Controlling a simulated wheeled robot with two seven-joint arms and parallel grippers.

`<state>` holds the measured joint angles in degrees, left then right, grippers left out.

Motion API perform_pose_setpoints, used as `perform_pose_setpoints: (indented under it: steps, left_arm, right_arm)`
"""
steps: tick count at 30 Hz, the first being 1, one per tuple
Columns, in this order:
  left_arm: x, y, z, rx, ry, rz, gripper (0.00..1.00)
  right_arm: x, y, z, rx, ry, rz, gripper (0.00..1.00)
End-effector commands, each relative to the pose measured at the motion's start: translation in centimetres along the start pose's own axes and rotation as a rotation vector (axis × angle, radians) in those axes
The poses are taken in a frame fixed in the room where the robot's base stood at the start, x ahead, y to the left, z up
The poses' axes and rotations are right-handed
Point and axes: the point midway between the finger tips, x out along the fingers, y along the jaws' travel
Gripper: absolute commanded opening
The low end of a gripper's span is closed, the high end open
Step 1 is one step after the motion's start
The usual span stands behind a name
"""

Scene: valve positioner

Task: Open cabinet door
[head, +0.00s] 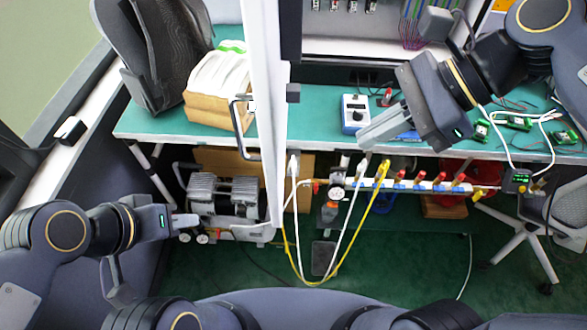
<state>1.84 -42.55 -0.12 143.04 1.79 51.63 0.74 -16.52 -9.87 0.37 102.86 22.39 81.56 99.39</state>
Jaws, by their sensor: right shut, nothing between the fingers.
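The white cabinet door (267,90) stands swung out toward me, seen nearly edge-on, left of centre in the head view. Its grey bar handle (238,125) is on the door's left face. The cabinet interior (335,22) shows at the top, right of the door. My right gripper (372,132) is shut and empty, to the right of the door above the bench, apart from the handle. My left gripper (186,220) is low at the left, below and left of the handle, apart from the door. Whether its fingers are open is unclear.
A green bench (325,115) runs across behind, carrying a wooden box of papers (218,80), a blue meter (355,113) and circuit boards. A compressor (225,195) and a valve manifold (430,186) with hanging hoses are below. A chair (535,225) stands at right.

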Motion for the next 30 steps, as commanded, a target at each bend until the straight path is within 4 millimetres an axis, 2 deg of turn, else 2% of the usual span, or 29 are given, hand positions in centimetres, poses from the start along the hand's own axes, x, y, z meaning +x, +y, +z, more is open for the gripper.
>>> perform_pose_setpoints:
  steps: [4,8,20,24,30]
  left_arm:
    - [0.3,-0.2,0.2,0.0,0.0,0.0,0.3]
    - [0.4,-0.2,0.2,0.0,0.0,0.0,0.3]
    - [0.7,-0.3,0.4,0.0,0.0,0.0,0.3]
    - [0.3,-0.1,0.1,0.0,0.0,0.0,0.3]
    - [0.2,-0.1,0.1,0.0,0.0,0.0,0.3]
  right_arm:
    - [-0.1,-0.1,-0.5,0.087,-0.039,-0.011,0.0]
    - [1.4,-0.1,-0.4,0.087,-0.038,-0.008,0.0]
    - [9.8,-0.1,-0.1,0.084,-0.035,-0.004,0.0]
    - [11.0,-0.3,1.7,0.081,-0.036,-0.007,0.0]
    - [12.1,-0.5,2.8,0.082,-0.036,-0.01,0.0]
